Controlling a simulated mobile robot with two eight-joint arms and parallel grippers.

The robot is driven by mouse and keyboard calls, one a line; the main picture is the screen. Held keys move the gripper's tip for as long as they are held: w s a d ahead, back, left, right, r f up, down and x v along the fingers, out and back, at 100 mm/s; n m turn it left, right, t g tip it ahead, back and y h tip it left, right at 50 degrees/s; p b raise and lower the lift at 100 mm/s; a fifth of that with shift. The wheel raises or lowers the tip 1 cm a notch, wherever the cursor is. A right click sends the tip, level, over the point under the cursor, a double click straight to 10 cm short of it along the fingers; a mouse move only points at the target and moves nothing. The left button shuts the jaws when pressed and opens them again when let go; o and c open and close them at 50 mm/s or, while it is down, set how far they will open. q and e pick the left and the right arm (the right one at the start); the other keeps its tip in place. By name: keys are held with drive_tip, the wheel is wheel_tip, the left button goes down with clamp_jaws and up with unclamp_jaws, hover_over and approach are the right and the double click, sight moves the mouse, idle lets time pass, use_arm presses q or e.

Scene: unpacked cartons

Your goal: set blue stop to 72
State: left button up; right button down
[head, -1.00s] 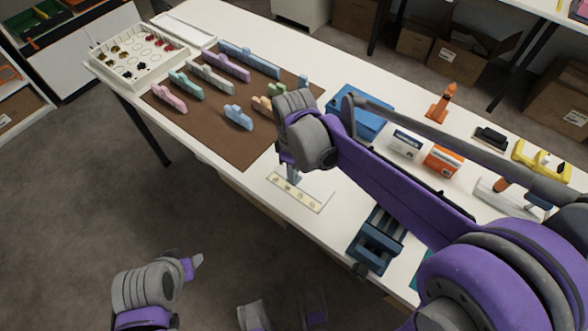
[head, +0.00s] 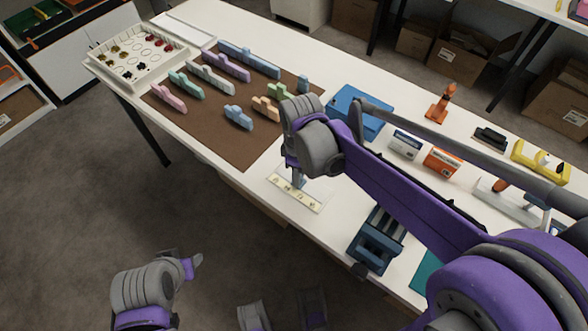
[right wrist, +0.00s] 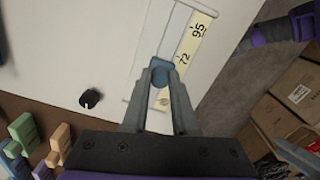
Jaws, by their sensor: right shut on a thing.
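The blue stop (right wrist: 160,73) sits at the white slide frame (right wrist: 165,42) beside the pale yellow number strip (right wrist: 190,48) in the right wrist view. My right gripper (right wrist: 160,66) is shut on the stop, one finger on each side. The printed 72 is just up and right of the stop, with 95 farther up the strip. A lower mark is partly hidden by the fingers. In the head view the strip (head: 311,204) lies at the table's front edge, below my right gripper (head: 298,180). My left gripper (head: 197,260) hangs off the table; its jaw opening is unclear.
A brown mat (head: 205,118) with several coloured blocks lies left of my right arm. A white tray (head: 112,79) of small pieces stands at the far left. A dark blue vise-like fixture (head: 372,250) stands to the right of the strip. A black knob (right wrist: 90,98) is near the slide.

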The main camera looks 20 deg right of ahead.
sight(306, 188)
drive_tip(key=shift+s+d, duration=0.8)
drive_tip(key=shift+s, duration=0.2)
drive_tip(key=c, duration=0.7)
unclamp_jaws()
wheel_tip(306, 188, up, 11)
drive_tip(key=p, duration=0.1)
drive_tip(key=shift+p, duration=0.4)
drive_tip(key=shift+f, duration=0.1)
drive_tip(key=s+d+m+t+p, duration=0.2)
drive_tip(key=s+m+p, duration=0.1)
drive_tip(key=s+m, duration=0.2)
drive_tip(key=s+d+f+m+t+p, duration=0.1)
drive_tip(key=s+d+m+t+p, duration=0.1)
drive_tip(key=s+m+t+p, duration=0.1)
drive_tip(key=s+m+p, duration=0.1)
drive_tip(key=s+m, duration=0.1)
drive_tip(key=shift+s+f+m, duration=0.2)
drive_tip(key=shift+s+m, duration=0.1)
drive_tip(key=shift+s, duration=0.05)
